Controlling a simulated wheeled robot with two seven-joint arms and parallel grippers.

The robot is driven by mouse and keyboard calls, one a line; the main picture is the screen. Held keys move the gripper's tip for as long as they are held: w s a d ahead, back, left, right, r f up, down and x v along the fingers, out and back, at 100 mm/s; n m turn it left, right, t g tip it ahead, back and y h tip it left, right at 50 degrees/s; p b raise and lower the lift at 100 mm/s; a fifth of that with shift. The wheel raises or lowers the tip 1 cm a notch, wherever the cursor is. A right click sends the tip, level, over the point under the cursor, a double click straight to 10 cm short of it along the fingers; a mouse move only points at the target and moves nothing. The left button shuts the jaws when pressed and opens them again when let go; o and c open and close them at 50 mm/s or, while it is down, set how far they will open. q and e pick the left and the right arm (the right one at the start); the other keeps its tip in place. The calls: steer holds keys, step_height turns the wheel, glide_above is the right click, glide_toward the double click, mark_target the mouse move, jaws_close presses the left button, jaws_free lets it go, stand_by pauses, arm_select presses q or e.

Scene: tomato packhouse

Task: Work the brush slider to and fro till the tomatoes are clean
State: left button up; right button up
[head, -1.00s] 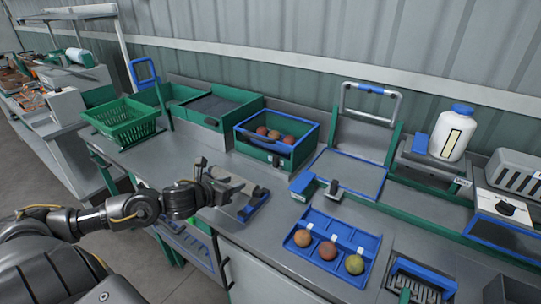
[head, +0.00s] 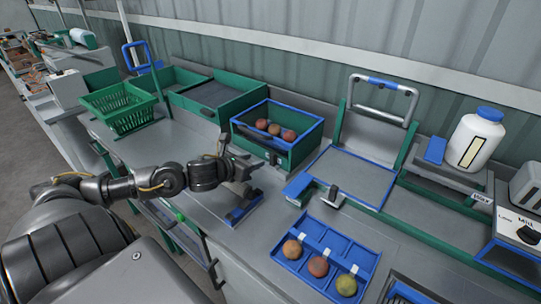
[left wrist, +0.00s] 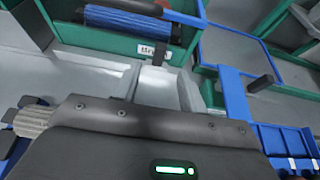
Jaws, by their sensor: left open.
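A green box with a blue rim (head: 309,149) stands at the back of the bench, with three reddish tomatoes (head: 275,130) in it. My right gripper is not in view.
A blue tray (head: 327,243) with three tagged tomatoes lies front right. A blue block with a dark handle (head: 333,197) stands behind it. A framed grey panel (head: 350,178), a white bottle (head: 472,145) and a green basket (head: 120,108) stand around. Bare bench lies left of my gripper.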

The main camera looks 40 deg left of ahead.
mark_target(271, 155)
arm_select(q)
steer(key=p+x, duration=0.2)
steer(key=x, duration=0.6)
steer(key=shift+w+d+f, duration=0.1)
steer(key=shift+w, duration=0.2)
steer(key=shift+w+f, duration=0.3)
steer(key=shift+w, duration=0.2)
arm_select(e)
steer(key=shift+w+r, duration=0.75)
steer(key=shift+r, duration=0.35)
arm_select(q)
jaws_close()
